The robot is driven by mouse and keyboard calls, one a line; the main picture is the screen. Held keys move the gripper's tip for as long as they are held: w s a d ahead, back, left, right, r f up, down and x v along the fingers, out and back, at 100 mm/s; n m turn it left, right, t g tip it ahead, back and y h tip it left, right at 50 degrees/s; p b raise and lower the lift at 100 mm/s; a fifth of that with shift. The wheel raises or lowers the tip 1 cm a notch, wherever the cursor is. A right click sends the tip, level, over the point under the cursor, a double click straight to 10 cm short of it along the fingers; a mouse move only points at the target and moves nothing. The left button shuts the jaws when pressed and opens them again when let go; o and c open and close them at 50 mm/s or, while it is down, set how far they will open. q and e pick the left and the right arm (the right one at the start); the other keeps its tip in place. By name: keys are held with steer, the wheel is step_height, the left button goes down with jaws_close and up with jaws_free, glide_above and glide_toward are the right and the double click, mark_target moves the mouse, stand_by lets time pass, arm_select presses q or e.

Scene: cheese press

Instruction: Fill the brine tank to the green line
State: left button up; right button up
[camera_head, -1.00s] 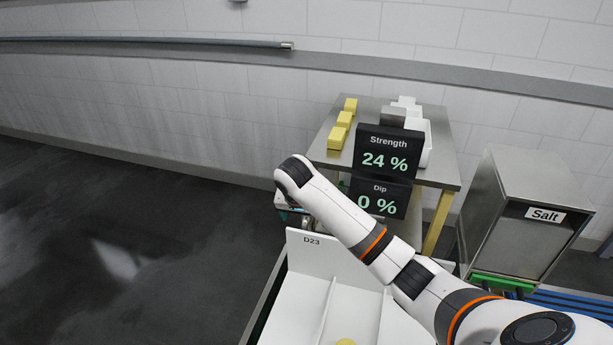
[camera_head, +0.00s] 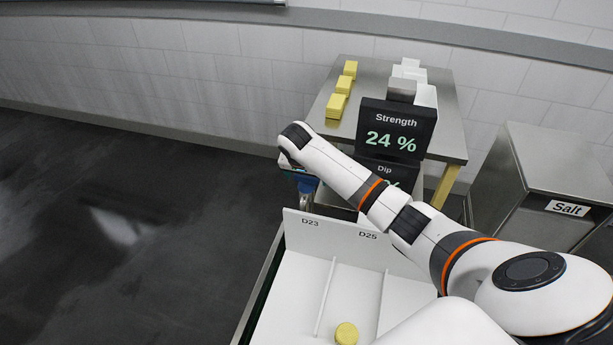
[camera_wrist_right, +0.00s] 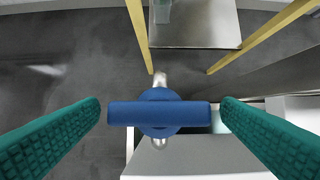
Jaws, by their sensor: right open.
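A blue T-shaped tap handle (camera_wrist_right: 160,115) on a metal tap is in the middle of the right wrist view. My right gripper (camera_wrist_right: 161,104) is open, with one green ridged finger on each side of the handle. Gaps show between the fingers and the handle, so neither touches it. In the head view my right arm hides most of the tap; a little blue shows under its wrist. The strength display (camera_head: 392,130) reads 24 %. My arm covers the reading of the dip display (camera_head: 385,172) below it. I cannot make out the brine tank or its green line. My left gripper is out of view.
A steel table (camera_head: 440,150) behind the displays holds yellow blocks (camera_head: 336,105) and white blocks (camera_head: 425,96). A steel salt bin (camera_head: 555,165) stands right. A white divided tray (camera_head: 295,290) with a round yellow cheese (camera_head: 346,333) is in front. The left floor is clear.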

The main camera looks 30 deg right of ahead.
steer(key=shift+x, duration=0.75)
steer(key=shift+f, duration=0.15)
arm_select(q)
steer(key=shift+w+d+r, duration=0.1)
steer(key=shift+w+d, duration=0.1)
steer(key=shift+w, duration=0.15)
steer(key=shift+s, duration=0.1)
arm_select(e)
steer(key=c, duration=1)
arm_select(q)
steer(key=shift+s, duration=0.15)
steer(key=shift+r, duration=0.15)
